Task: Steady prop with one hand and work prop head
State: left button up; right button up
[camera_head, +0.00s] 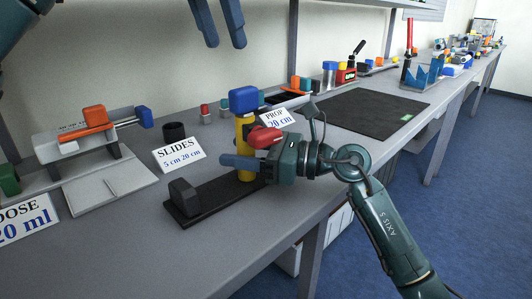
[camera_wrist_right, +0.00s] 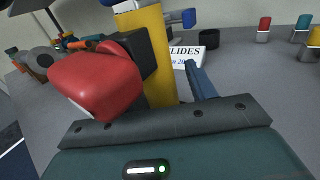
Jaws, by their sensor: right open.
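The prop is a yellow post (camera_head: 245,150) standing upright on a long dark base (camera_head: 215,200), with a blue head (camera_head: 243,100) on top and a red knob (camera_head: 264,137) at its side. My right gripper (camera_head: 246,160) is open at the post's lower half, below the red knob. One blue finger shows on the near side; the other is hidden. In the right wrist view the yellow post (camera_wrist_right: 162,60) rises between the red knob (camera_wrist_right: 95,80) and one blue finger; contact cannot be told. My left gripper (camera_head: 219,22) hangs open and empty above the blue head.
A PROP 20 cm sign (camera_head: 276,118) stands just behind the prop. A slide device (camera_head: 90,135), a black cup (camera_head: 174,131) and a SLIDES sign (camera_head: 179,154) are to the left. A dark mat (camera_head: 370,110) lies clear to the right. A shelf edge runs above.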

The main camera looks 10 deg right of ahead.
aim_at(243, 88)
jog(key=shift+w+a, duration=0.15)
jog(key=shift+a, duration=0.3)
grip_shut()
pick_arm(q)
jog(key=shift+o, duration=1)
jog(key=shift+r, duration=0.1)
jog(key=w+d+f+m, duration=0.1)
jog(key=f, duration=0.2)
jog(key=w+d+f, duration=0.1)
jog(key=f, duration=0.2)
jog(key=w+d+f+m+h, duration=0.1)
jog(key=f, duration=0.3)
jog(key=shift+f+m, duration=0.1)
jog(key=shift+m, duration=0.2)
